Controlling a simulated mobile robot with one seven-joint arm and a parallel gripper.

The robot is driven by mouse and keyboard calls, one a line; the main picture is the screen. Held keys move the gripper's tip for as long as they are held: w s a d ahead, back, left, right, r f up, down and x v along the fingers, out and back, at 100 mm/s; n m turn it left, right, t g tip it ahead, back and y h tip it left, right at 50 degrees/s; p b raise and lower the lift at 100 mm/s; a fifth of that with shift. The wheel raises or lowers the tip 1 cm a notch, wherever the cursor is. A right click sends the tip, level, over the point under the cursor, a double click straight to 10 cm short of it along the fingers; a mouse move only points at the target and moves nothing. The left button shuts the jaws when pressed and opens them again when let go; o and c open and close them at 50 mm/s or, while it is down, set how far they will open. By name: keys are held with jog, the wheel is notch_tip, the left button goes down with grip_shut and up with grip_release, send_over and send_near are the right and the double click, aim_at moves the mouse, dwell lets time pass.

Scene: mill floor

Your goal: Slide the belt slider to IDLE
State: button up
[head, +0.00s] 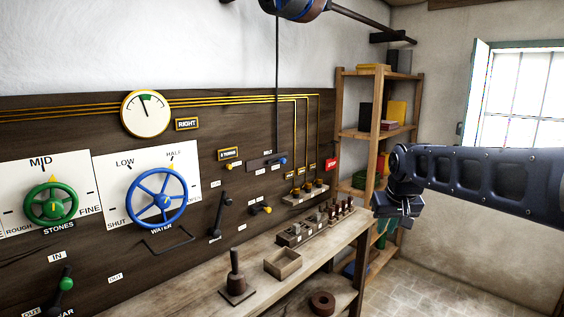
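A dark slotted plate (262,163) on the wooden wall panel, with a blue knob (283,160) at its right end, looks like the belt slider. A thin dark rod (277,80) runs down to it from the overhead shaft. Small white labels (260,172) sit under the plate, too small to read, so I cannot tell which is IDLE. My gripper (395,222) hangs at the right, in front of the shelf, well apart from the slider. Its fingers are small and dark, and I cannot tell whether they are open.
The blue WATER wheel (157,199), green STONES wheel (50,205) and a yellow-tipped lever (266,210) are on the panel. A red STOP sign (330,165) is right of the slider. The bench (208,300) below carries a small box (283,264) and a dark post (236,280).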

jog(key=shift+w+a+r, duration=0.1)
jog(key=shift+w+r, duration=0.1)
jog(key=shift+w, duration=0.1)
grip_shut()
jog(key=w+a+r+g+y, duration=0.1)
jog(key=w+a+r+y, duration=0.15)
jog(key=w, duration=0.75)
jog(key=w+a+r+y, duration=0.2)
jog(key=w+a+r, duration=0.15)
jog(key=w, duration=0.55)
jog(key=w+a+r+g+y, duration=0.1)
jog(key=w+a+r+y, duration=0.2)
jog(key=w, duration=0.7)
jog(key=w+f+y, duration=0.1)
jog(key=w+y, duration=0.2)
jog(key=w, duration=1.3)
jog(key=w+f+t+y, duration=0.1)
jog(key=w+f+y, duration=0.1)
jog(key=w, duration=1.4)
jog(key=shift+n+y, duration=0.4)
jog(key=shift+y, duration=0.35)
send_near(281, 160)
jog(key=w+a+f, duration=0.2)
jog(key=w+a, duration=0.2)
jog(key=shift+s+r, duration=0.15)
jog(key=shift+s, duration=0.1)
